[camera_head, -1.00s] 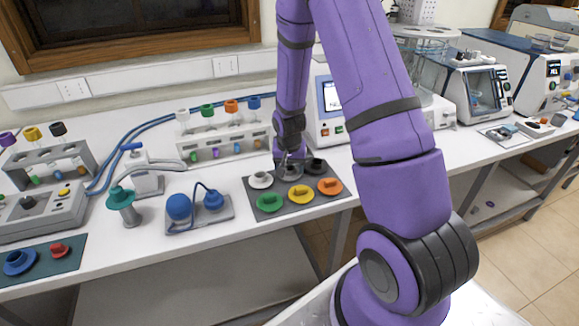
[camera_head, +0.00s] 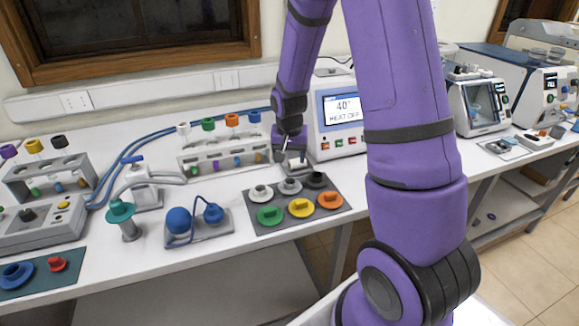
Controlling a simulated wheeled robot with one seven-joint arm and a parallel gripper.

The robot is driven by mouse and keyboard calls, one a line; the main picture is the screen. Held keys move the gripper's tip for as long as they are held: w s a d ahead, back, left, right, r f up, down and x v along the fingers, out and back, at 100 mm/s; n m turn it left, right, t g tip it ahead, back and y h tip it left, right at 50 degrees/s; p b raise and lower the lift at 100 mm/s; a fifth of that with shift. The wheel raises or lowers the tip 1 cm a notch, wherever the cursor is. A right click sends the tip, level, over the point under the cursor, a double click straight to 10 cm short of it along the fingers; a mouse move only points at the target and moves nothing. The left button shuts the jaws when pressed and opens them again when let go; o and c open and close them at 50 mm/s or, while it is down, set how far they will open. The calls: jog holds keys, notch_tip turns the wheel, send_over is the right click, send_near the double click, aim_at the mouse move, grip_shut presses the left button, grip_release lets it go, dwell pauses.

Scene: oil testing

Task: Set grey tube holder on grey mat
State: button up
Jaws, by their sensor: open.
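The grey mat (camera_head: 282,211) lies on the white bench, with several coloured round holders on it. The grey tube holder (camera_head: 290,186) sits on the mat in the back row, between a white holder (camera_head: 260,192) and a black holder (camera_head: 316,180). It looks upright. My gripper (camera_head: 292,161) is open, just above and behind the grey holder and apart from it. The fingertips are small and dark in this view.
Green (camera_head: 269,216), yellow (camera_head: 301,208) and orange (camera_head: 330,200) holders fill the mat's front row. A tube rack (camera_head: 222,160) stands behind left, and a heater with a screen (camera_head: 343,110) behind right. A blue-bulbed device (camera_head: 195,222) is left of the mat.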

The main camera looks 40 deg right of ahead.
jog(key=s+a+r+n+t, duration=0.1)
jog(key=s+a+r+n, duration=0.15)
jog(key=s+r, duration=0.45)
jog(key=s+a+r+n+t, duration=0.15)
jog(key=a+r, duration=0.25)
jog(key=r, duration=0.8)
jog(key=s+a+r+n, duration=0.1)
jog(key=s+r, duration=0.3)
jog(key=s, duration=0.4)
jog(key=s+a+r+n+t+y, duration=0.1)
jog(key=s+a+r+n, duration=0.1)
jog(key=s, duration=0.6)
jog(key=shift+s+a+r+n, duration=0.3)
jog(key=shift+a+r, duration=0.55)
jog(key=shift+a, duration=0.35)
